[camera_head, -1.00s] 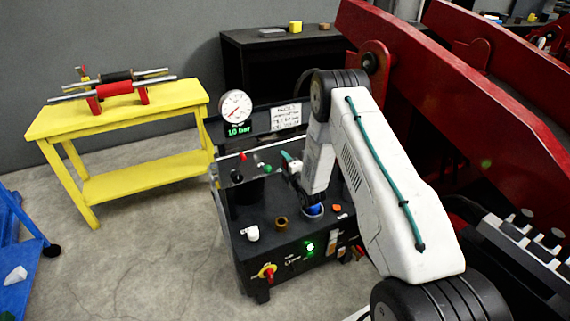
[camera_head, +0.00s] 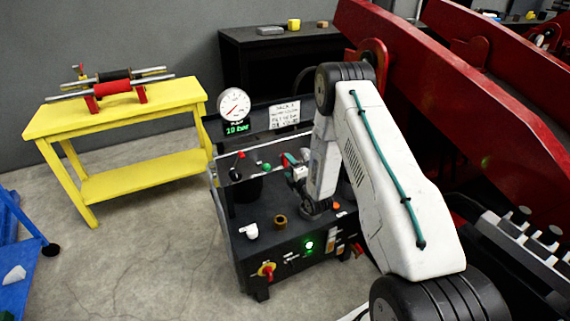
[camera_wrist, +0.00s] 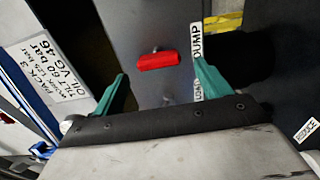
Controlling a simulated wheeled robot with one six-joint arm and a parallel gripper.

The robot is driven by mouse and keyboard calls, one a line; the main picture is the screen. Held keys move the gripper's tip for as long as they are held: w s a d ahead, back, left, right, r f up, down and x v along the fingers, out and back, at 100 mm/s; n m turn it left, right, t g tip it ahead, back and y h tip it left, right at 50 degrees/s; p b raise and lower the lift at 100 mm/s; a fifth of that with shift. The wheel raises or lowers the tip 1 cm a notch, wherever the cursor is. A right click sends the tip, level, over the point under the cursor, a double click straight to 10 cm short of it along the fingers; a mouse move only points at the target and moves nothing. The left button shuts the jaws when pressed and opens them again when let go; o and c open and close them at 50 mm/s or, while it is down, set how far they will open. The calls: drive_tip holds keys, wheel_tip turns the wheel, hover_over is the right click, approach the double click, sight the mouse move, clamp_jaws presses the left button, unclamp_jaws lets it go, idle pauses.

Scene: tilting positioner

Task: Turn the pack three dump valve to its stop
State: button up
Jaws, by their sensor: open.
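In the wrist view the red bar handle (camera_wrist: 156,61) of the dump valve lies crosswise on a dark panel, beside a white label reading DUMP (camera_wrist: 196,42). A second label, partly covered by the right finger, seems to read LOAD (camera_wrist: 198,90). My gripper (camera_wrist: 160,72) is open, with one teal finger to either side of the handle; no contact shows. In the head view my gripper (camera_head: 289,160) is over the back of the black hydraulic unit (camera_head: 262,210), below the sign, and partly hidden by my arm.
A pressure gauge (camera_head: 234,103) with a green readout, apparently 10 bar, stands at the unit's back left. A pack sign (camera_wrist: 45,75) is left in the wrist view. A red-yellow switch (camera_head: 267,271) is on the front. A yellow bench (camera_head: 120,115) stands left; red beams (camera_head: 460,85) rise right.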

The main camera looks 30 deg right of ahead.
drive_tip(key=s, duration=0.2)
drive_tip(key=shift+s, duration=0.4)
